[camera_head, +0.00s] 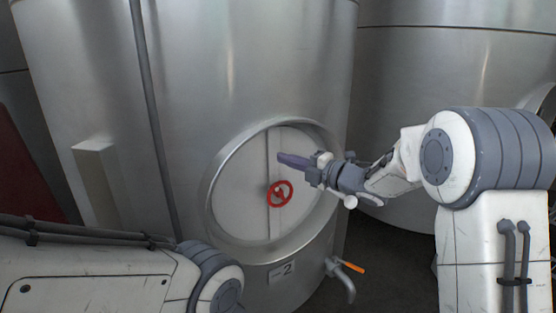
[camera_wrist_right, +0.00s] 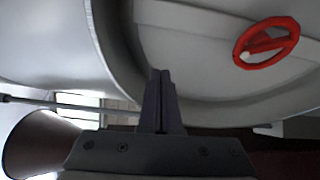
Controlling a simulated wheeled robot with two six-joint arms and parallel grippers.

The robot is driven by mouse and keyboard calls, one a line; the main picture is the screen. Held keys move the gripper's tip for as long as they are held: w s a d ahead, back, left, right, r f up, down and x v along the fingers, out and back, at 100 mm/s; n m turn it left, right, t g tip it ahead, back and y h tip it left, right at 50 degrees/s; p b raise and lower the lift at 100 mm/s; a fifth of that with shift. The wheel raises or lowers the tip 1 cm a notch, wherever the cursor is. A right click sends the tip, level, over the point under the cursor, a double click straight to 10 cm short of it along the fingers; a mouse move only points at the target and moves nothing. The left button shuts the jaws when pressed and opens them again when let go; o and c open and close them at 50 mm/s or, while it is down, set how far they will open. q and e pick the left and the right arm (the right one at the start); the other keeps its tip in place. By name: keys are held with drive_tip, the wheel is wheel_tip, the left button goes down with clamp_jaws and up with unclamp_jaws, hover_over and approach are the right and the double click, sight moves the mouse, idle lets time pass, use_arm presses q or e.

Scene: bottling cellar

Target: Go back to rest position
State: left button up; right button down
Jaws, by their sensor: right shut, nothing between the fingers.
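My right gripper (camera_head: 290,159) is in front of the round hatch of a large steel tank, up and right of a red handwheel (camera_head: 280,194). Its fingers are shut with nothing between them. In the right wrist view the closed fingers (camera_wrist_right: 160,76) point toward the hatch, and the red handwheel (camera_wrist_right: 266,42) is at the upper right, apart from them. My left arm comes in at the lower left of the head view, but its gripper is out of the frame.
The hatch has a raised steel rim (camera_head: 213,200). Below it are a number plate (camera_head: 282,271) reading 2 and a tap with an orange handle (camera_head: 351,266). A second steel tank (camera_head: 455,70) stands at the right. A pale box (camera_head: 100,180) is on the tank's left side.

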idle(0.3)
drive_tip(key=s+f+m+g+h+p, duration=0.2)
drive_tip(key=s+m, duration=0.5)
drive_tip(key=s, duration=0.6)
drive_tip(key=s+f+m+g+h+p, duration=0.2)
drive_tip(key=s+f+m+g+h, duration=0.2)
drive_tip(key=s, duration=1)
drive_tip(key=s+d+f+m+g+h+p, duration=0.1)
drive_tip(key=s+m+g+h, duration=0.4)
drive_tip(key=s+m, duration=0.5)
drive_tip(key=s+f+h+p, duration=0.1)
drive_tip(key=s+f, duration=0.1)
drive_tip(key=s, duration=0.2)
drive_tip(key=shift+s+f+g, duration=0.25)
drive_tip(key=shift+f+g, duration=0.05)
drive_tip(key=shift+f, duration=0.05)
